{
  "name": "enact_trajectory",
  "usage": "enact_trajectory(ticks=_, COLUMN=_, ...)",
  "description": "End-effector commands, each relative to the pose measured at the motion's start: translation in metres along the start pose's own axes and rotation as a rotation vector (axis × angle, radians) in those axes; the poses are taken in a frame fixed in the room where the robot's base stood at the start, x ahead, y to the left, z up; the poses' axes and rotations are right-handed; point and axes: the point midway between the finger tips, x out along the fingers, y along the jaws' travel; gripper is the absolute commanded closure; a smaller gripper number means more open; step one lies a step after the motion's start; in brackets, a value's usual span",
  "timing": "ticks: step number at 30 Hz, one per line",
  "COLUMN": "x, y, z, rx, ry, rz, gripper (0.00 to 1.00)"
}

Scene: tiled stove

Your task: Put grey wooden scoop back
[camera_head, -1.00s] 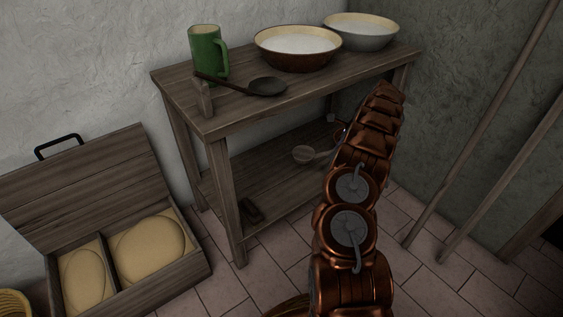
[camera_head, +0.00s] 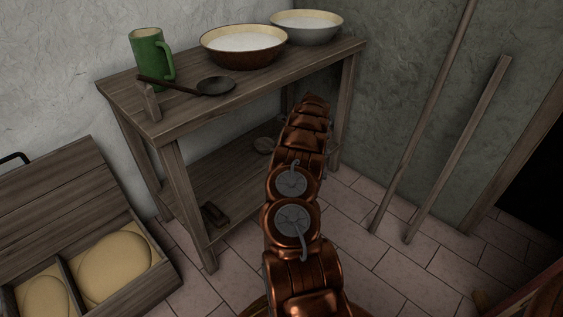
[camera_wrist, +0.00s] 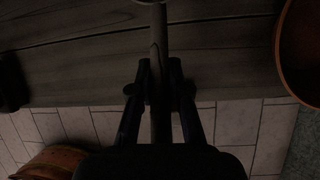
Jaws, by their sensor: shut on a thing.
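The grey wooden scoop's handle (camera_wrist: 157,40) runs up the wrist view between the fingers of my gripper (camera_wrist: 159,75), which is shut on it. Only an edge of its round end shows at the top of that view. My arm hides the gripper and the handle there. Whether the scoop touches the shelf I cannot tell. A small dark block (camera_head: 214,213) sits near the shelf's front left.
A dark spoon (camera_head: 215,86) leans on a small rest on the tabletop (camera_head: 180,108), beside a green mug (camera_head: 148,58) and two bowls. An open box (camera_head: 145,285) stands at left. Poles (camera_head: 455,155) lean at right. In the wrist view, a brown vessel (camera_wrist: 303,50) is close at right.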

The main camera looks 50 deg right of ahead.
Motion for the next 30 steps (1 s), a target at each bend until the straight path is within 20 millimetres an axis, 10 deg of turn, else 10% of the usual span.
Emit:
enact_trajectory(ticks=11, x=0.042, y=-0.005, z=-0.020, rx=-0.001, ry=0.000, rz=0.002, gripper=1.00)
enact_trajectory(ticks=23, x=0.044, y=-0.005, z=-0.020, rx=-0.001, ry=-0.001, rz=0.001, gripper=1.00)
enact_trajectory(ticks=24, x=0.045, y=-0.005, z=-0.020, rx=-0.001, ry=-0.001, rz=0.001, gripper=0.83)
enact_trajectory(ticks=30, x=0.045, y=-0.006, z=-0.021, rx=-0.001, ry=-0.001, rz=0.001, gripper=0.62)
